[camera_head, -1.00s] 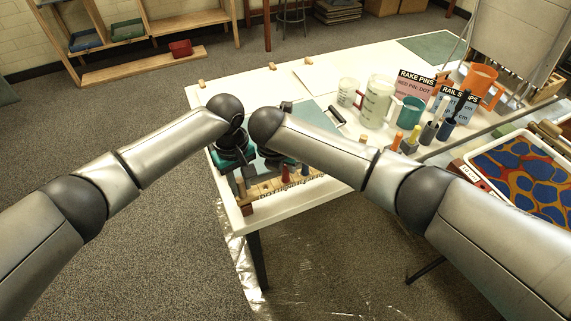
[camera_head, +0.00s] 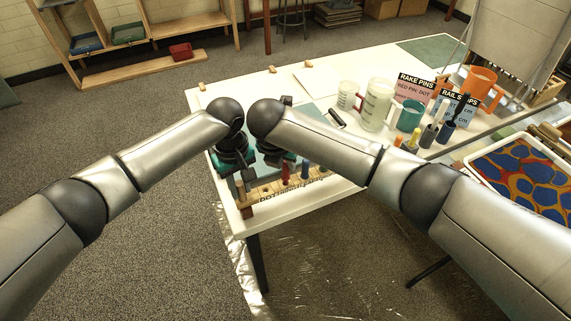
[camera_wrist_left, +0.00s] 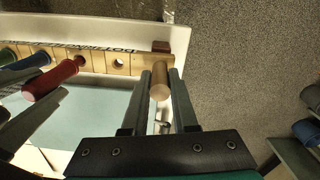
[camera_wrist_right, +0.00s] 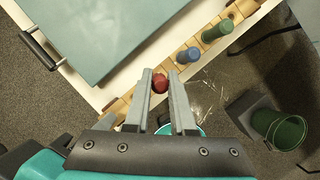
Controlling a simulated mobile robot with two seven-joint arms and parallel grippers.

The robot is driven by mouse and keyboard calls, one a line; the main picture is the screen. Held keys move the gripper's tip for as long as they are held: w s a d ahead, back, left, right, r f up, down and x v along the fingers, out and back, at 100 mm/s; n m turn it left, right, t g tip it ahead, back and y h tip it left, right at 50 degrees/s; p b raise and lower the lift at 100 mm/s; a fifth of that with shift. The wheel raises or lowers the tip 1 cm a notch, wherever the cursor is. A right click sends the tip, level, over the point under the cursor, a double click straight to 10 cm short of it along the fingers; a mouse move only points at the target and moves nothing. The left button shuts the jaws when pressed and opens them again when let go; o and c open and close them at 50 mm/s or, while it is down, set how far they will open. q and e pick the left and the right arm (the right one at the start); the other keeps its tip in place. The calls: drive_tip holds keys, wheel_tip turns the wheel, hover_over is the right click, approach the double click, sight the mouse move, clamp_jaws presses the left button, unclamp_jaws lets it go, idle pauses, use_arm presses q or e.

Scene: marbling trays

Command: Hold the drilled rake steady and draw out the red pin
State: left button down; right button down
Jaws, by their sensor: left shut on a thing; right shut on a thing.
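The drilled rake (camera_head: 268,190) is a pale wooden bar with holes along the table's front edge; it also shows in the left wrist view (camera_wrist_left: 100,60). My left gripper (camera_head: 240,178) is shut on the upright round wooden handle (camera_wrist_left: 160,82) near the rake's end. My right gripper (camera_head: 284,172) is shut on the red pin (camera_wrist_right: 160,83), which sits between its fingertips. The red pin also shows tilted in the left wrist view (camera_wrist_left: 48,80). Its lower end is at or over the rake; I cannot tell whether it is still in a hole.
A blue pin (camera_wrist_right: 188,55) and a green pin (camera_wrist_right: 218,30) stand along the rake beside the red one. Mugs, jars (camera_head: 378,105) and sign cards (camera_head: 413,88) stand further right.

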drive_tip(key=shift+r, duration=2.3)
use_arm(q)
drive_tip(key=c, duration=0.6)
unclamp_jaws()
drive_tip(key=shift+r, duration=0.1)
